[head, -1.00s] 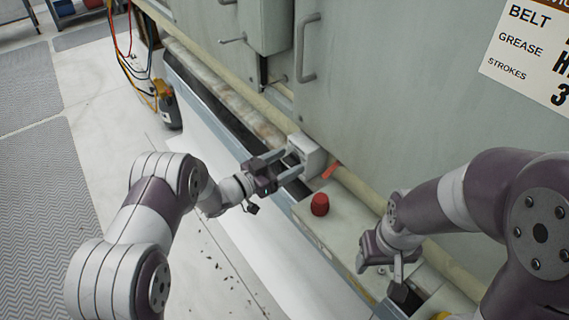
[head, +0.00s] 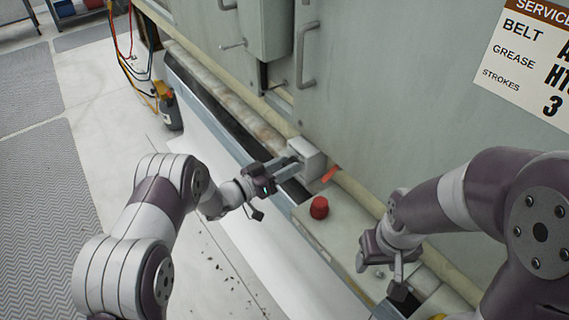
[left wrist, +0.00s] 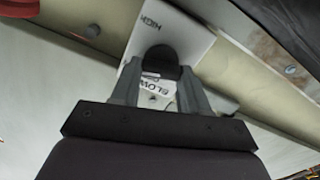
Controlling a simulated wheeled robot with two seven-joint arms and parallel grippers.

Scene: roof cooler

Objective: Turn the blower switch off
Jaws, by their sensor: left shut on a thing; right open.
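The blower switch is a small white box (head: 312,158) on the ledge at the foot of the grey-green cabinet. My left gripper (head: 290,168) reaches the box from the left. In the left wrist view its fingers (left wrist: 160,78) are shut on the knob, one on each side. My right gripper (head: 378,277) is open and empty above the ledge at lower right.
A red knob or cap (head: 319,208) stands on the ledge, right of the box. A red tag (head: 328,175) lies beside the box. Cabinet handles (head: 307,55) stick out above. Open floor (head: 90,130) lies to the left.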

